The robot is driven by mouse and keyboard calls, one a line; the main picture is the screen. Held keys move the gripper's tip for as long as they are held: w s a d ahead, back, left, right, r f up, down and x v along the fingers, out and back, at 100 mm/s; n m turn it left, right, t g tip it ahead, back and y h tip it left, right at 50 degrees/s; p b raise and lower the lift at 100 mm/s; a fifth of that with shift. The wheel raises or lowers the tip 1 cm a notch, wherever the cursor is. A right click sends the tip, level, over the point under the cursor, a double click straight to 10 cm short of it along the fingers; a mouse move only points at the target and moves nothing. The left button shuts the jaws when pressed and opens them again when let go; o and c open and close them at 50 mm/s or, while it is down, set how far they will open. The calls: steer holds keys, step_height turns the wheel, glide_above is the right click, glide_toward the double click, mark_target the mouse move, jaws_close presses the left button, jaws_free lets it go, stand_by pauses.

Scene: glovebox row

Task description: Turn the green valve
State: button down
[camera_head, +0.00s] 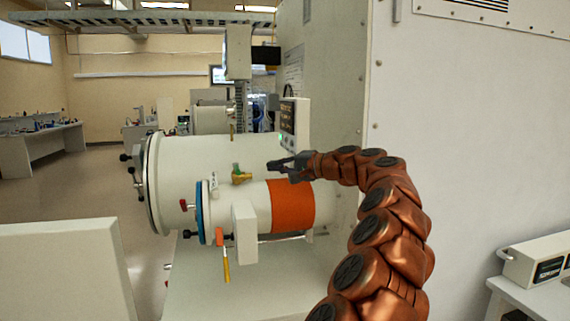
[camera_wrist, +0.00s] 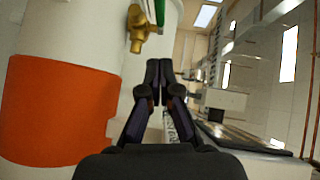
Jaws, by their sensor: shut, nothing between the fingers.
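The green valve (camera_head: 237,170) has a green handle on a brass body (camera_head: 242,178). It sits between the large white cylinder and the smaller one in front of it. In the wrist view the brass body (camera_wrist: 139,30) and part of the green handle (camera_wrist: 159,12) show at the top, just beyond my fingertips. My gripper (camera_head: 271,166) is shut and empty, with its tips to the right of the valve in the head view, apart from it. In the wrist view my gripper (camera_wrist: 159,66) points toward the valve's side.
The large white chamber (camera_head: 215,150) stands behind the smaller cylinder with an orange band (camera_head: 293,205) and blue ring (camera_head: 202,212). A yellow-handled lever (camera_head: 226,266) hangs below. A control box (camera_head: 294,124) and tall white wall (camera_head: 470,140) stand at right.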

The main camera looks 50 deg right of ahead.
mark_target(237, 169)
steer(key=w+a+f+p, duration=0.1)
steer(key=w+a+p, duration=0.1)
steer(key=w, duration=0.4)
steer(key=shift+w+a+f, duration=0.15)
steer(key=shift+w+a, duration=0.2)
steer(key=shift+a, duration=0.55)
steer(key=shift+a, duration=0.15)
